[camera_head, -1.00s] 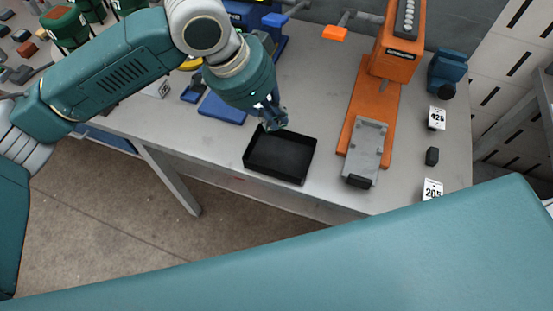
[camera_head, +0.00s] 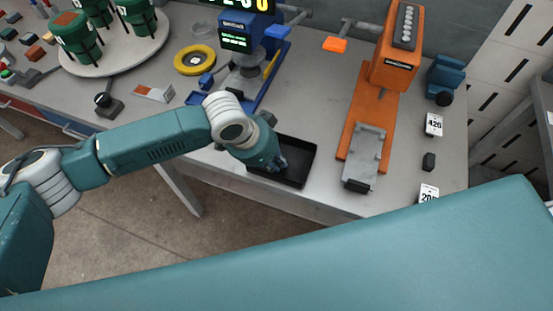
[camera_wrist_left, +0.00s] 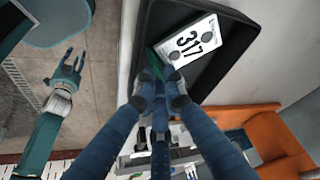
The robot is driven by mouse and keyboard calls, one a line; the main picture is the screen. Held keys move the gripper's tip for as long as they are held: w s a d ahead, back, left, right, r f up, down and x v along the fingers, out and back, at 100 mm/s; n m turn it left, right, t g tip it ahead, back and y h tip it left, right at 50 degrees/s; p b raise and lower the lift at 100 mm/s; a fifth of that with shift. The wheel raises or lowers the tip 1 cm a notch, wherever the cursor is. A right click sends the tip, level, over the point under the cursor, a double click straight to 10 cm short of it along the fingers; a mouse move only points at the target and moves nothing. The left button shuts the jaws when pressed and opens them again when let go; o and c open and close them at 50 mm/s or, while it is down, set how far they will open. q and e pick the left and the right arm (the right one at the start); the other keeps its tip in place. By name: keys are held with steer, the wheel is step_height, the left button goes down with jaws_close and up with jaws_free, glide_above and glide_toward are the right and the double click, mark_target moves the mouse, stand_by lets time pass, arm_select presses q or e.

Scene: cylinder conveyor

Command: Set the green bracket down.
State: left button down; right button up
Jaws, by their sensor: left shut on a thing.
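My left gripper (camera_head: 279,164) is low over the black tray (camera_head: 309,152) in the head view. In the left wrist view its fingers (camera_wrist_left: 160,92) are shut on the green bracket (camera_wrist_left: 154,62), of which only a narrow green part shows between and beyond them. A white card marked 317 (camera_wrist_left: 188,42) with two dark dots lies right beside the bracket, inside the tray's walls (camera_wrist_left: 240,52). I cannot tell whether the bracket touches the tray floor. My right gripper (camera_wrist_left: 68,68) shows at the left of the wrist view, open and empty.
An orange press-like machine (camera_head: 392,65) with a grey plate stands right of the tray. A blue machine (camera_head: 238,40) and a yellow ring (camera_head: 194,59) are behind it. Number cards and a small dark block (camera_head: 429,162) lie at the right. The table's front edge is close to the tray.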

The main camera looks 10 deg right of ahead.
arm_select(q)
steer(key=c, duration=2.1)
jaws_free()
steer(key=shift+f, duration=0.1)
steer(key=shift+a+r, duration=0.1)
steer(key=shift+r, duration=0.25)
steer(key=b+v, duration=0.2)
steer(key=v, duration=0.9)
steer(key=shift+a+r+b, duration=0.1)
steer(key=shift+r+b, duration=0.2)
steer(key=shift+b, duration=0.05)
